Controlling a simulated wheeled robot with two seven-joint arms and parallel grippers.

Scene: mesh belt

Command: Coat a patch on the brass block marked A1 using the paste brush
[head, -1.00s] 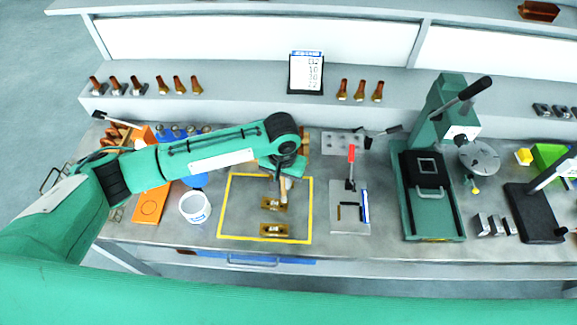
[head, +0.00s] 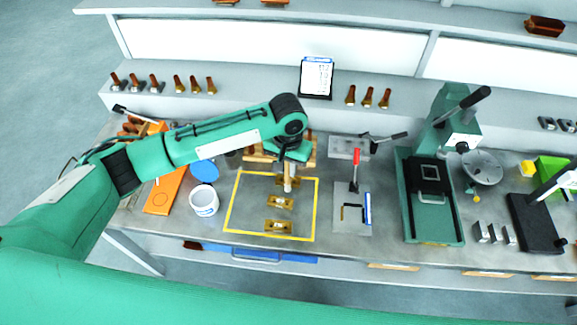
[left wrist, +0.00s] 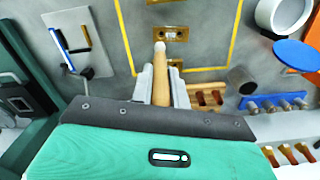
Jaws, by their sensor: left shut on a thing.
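My left gripper (head: 289,165) is shut on the paste brush (head: 288,181), which has a wooden handle and a pale tip. The brush points down over the yellow-outlined area. In the left wrist view, the brush (left wrist: 161,80) sits between the fingers (left wrist: 162,92), its tip beside a brass block (left wrist: 171,34); I cannot tell whether they touch. In the head view, this middle brass block (head: 281,202) lies just in front of the brush, with another brass block (head: 278,227) nearer the front. A third, farther back, is partly hidden by the brush. Their markings are unreadable. My right gripper is out of view.
A white pot (head: 204,203) and a blue disc (head: 204,169) stand left of the yellow outline (head: 233,203). An orange board (head: 164,192) lies farther left. A grey plate with a red-handled clamp (head: 355,172) and a green press (head: 431,195) stand to the right.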

